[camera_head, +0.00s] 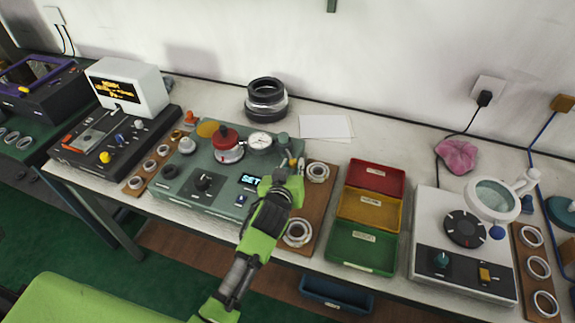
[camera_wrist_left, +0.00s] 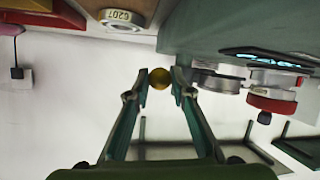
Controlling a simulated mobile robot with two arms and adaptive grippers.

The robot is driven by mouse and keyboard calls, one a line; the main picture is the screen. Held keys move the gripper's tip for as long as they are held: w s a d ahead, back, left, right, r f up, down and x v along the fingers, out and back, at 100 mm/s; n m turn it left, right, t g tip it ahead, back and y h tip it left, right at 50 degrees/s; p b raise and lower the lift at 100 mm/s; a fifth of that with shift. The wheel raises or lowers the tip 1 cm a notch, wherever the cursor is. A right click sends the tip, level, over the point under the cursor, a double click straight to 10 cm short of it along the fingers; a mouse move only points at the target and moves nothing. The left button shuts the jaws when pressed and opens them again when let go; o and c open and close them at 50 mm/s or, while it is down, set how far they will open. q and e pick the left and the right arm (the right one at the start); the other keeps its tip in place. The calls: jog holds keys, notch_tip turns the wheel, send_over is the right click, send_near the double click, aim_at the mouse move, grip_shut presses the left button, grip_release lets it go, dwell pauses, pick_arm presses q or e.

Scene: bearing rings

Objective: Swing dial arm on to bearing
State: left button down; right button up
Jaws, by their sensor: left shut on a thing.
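The green bearing tester (camera_head: 215,190) stands in the middle of the bench. On it, a bearing (camera_head: 228,155) sits under a red cap (camera_head: 224,137), and the white dial gauge (camera_head: 260,141) is just right of it. In the left wrist view the red cap (camera_wrist_left: 272,105) and the gauge's side (camera_wrist_left: 215,82) show at the right. My left gripper (camera_head: 291,166) is at the tester's right side. Its fingers (camera_wrist_left: 160,80) are shut on a small brass knob (camera_wrist_left: 160,77). In the head view the gripper partly hides the knob; I cannot tell whether the gauge touches the bearing.
Wooden boards with bearing rings (camera_head: 298,233) flank the tester. Red, yellow and green trays (camera_head: 362,245) stand to its right, then a white magnifier device (camera_head: 465,260). Stacked dark rings (camera_head: 266,98) and paper (camera_head: 326,127) lie behind. A display unit (camera_head: 125,85) stands left.

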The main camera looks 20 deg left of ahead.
pick_arm(q)
jog(key=shift+w+d+r, duration=0.1)
jog(key=shift+d+r, duration=0.1)
jog(key=shift+d, duration=0.25)
jog(key=shift+w+d+r, duration=0.1)
jog(key=shift+d+r, duration=0.05)
jog(key=c, duration=2)
grip_release()
jog(key=shift+o, duration=1.1)
jog(key=shift+w+d, duration=0.2)
jog(key=shift+d, duration=0.1)
jog(key=shift+a, duration=0.1)
jog(key=shift+s+a+f, duration=0.1)
jog(key=shift+a+f, duration=0.05)
jog(key=shift+f, duration=0.1)
jog(key=shift+s+r, duration=0.1)
jog(key=shift+s, duration=0.4)
jog(key=v, duration=1.1)
